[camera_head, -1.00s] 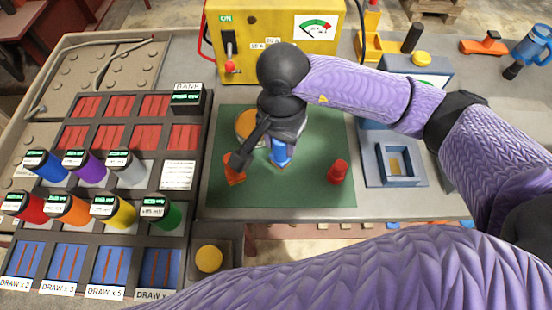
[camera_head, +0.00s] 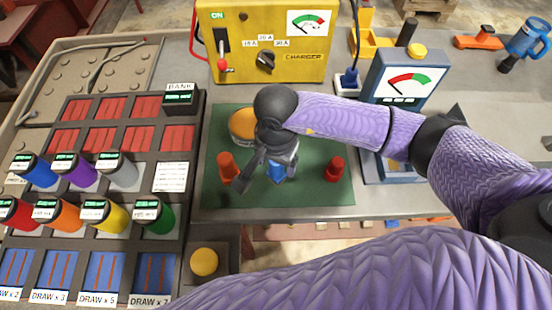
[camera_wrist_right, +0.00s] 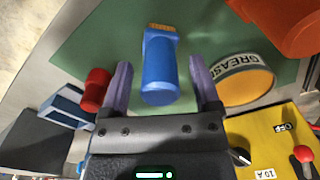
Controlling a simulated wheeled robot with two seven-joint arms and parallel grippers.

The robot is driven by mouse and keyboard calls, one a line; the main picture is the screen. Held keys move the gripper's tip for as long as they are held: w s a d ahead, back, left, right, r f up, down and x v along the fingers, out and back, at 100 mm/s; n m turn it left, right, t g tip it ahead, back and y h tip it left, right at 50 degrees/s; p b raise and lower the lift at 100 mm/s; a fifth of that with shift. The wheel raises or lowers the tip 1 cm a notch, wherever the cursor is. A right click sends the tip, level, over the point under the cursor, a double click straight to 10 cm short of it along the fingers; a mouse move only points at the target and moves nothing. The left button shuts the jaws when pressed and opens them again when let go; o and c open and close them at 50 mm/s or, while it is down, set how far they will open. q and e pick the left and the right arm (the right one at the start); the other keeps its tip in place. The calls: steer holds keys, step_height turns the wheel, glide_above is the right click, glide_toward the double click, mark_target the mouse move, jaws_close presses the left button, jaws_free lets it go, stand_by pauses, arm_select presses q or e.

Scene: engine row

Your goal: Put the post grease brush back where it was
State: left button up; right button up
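The blue brush (camera_head: 277,173) is on the green mat (camera_head: 318,192), partly hidden by my right gripper (camera_head: 268,170). In the right wrist view the brush (camera_wrist_right: 158,70) shows a blue handle with its near end toward the camera and tan bristles at the far end. The right gripper's fingers (camera_wrist_right: 161,72) stand apart on either side of the handle, with visible gaps; I see no contact. A yellow-orange tin labelled GREASE (camera_wrist_right: 245,80) is beside it; it also shows in the head view (camera_head: 242,123). My left gripper is not in view.
On the mat stand an orange post (camera_head: 227,166) and a red post (camera_head: 335,168). A yellow charger (camera_head: 265,40) is behind, a gauge box (camera_head: 405,80) at the back right. The bank rack with coloured cylinders (camera_head: 95,130) fills the left.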

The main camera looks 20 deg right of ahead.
step_height(320, 180, up, 12)
steer(key=p, duration=0.2)
steer(key=shift+r, duration=0.15)
